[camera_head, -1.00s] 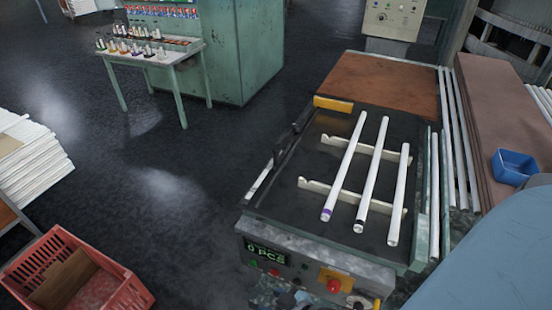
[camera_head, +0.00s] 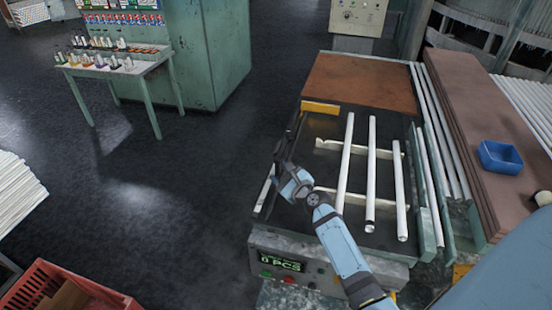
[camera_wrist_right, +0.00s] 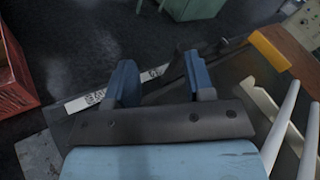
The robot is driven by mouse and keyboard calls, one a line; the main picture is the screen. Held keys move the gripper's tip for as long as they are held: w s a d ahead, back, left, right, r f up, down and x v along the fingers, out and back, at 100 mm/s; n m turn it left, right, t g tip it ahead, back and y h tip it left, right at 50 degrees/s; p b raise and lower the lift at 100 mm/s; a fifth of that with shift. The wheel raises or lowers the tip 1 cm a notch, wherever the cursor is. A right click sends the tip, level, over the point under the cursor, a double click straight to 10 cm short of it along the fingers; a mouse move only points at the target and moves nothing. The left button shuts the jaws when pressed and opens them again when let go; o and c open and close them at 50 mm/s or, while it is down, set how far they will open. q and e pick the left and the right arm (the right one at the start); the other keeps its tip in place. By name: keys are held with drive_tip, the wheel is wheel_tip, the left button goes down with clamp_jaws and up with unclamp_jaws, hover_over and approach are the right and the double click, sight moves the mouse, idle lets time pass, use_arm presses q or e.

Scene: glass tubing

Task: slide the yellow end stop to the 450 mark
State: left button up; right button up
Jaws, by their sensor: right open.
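The yellow end stop (camera_head: 320,108) is a short flat bar across the far left of the dark bed, near the brown board. It also shows in the wrist view (camera_wrist_right: 270,50) at the upper right. A white scale strip (camera_wrist_right: 95,98) with dark print runs along the bed's left edge; its numbers are too small to read. My right gripper (camera_head: 284,172) is over the bed's left edge, nearer than the end stop and apart from it. In the wrist view its two blue fingers (camera_wrist_right: 160,78) are spread, with nothing held between them. My left gripper is not in view.
Three white tubes (camera_head: 371,165) lie on cream supports (camera_head: 326,145) on the bed, right of my right gripper. A brown board (camera_head: 360,80) lies behind. A blue bin (camera_head: 500,156) stands at right, a red crate (camera_head: 85,275) at lower left.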

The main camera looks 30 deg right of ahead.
sight(279, 166)
drive_tip(key=w+d+r+m+t+h, duration=0.1)
drive_tip(key=w+d+r+m+h, duration=0.2)
drive_tip(key=m, duration=0.4)
drive_tip(key=shift+y, duration=0.6)
drive_tip(key=f+b, duration=0.6)
drive_tip(key=d+f+b, duration=0.1)
drive_tip(key=f+b, duration=0.2)
drive_tip(key=shift+w, duration=0.1)
drive_tip(key=shift+w+d+r, duration=0.1)
drive_tip(key=shift+w+r, duration=0.15)
drive_tip(key=shift+w, duration=0.3)
drive_tip(key=shift+w+d+r, duration=0.1)
drive_tip(key=shift+w+r, duration=0.15)
drive_tip(key=shift+w, duration=0.25)
drive_tip(key=w, duration=0.2)
drive_tip(key=w+b, duration=0.1)
drive_tip(key=w, duration=0.1)
drive_tip(key=shift+w+d+f, duration=0.1)
drive_tip(key=shift+w+f, duration=0.05)
drive_tip(key=shift+f, duration=0.05)
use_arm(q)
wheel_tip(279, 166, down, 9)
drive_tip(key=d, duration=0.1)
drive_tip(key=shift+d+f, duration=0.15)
use_arm(e)
drive_tip(key=shift+w+r, duration=0.15)
drive_tip(key=shift+w, duration=0.4)
